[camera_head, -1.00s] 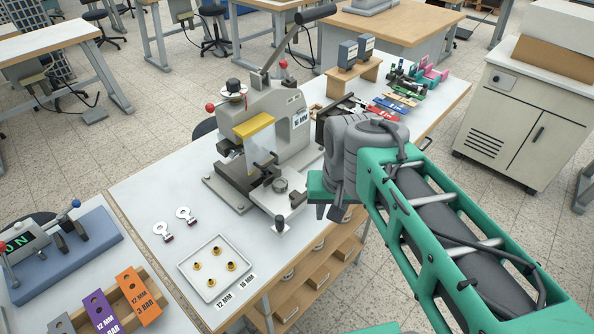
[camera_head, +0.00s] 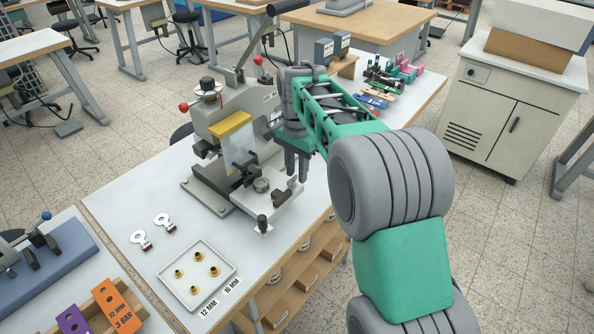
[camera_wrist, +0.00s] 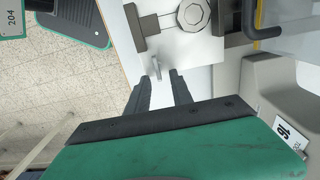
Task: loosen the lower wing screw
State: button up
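The grey stamping press (camera_head: 236,130) stands on the white table, with a yellow foil part across its front. My gripper (camera_head: 297,176) points down at the right of the press's lower bed, beside the round post (camera_head: 261,185). In the wrist view, my gripper (camera_wrist: 160,75) is open, with a gap between two dark fingers. A small, thin, light grey piece, apparently the lower wing screw (camera_wrist: 156,66), stands just beyond the fingertips, nearer the left one. I cannot tell whether they touch it. In the head view, my fingers largely hide that spot.
A white tray (camera_head: 164,283) with several brass pieces lies in front of the press, with two ring tags (camera_head: 152,230) to its left. The press lever's black grip (camera_head: 287,7) rises above my arm. Wooden shelving (camera_head: 290,285) sits under the table edge.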

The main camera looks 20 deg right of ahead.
jog(key=shift+f, duration=0.15)
grip_shut()
dwell(0.5)
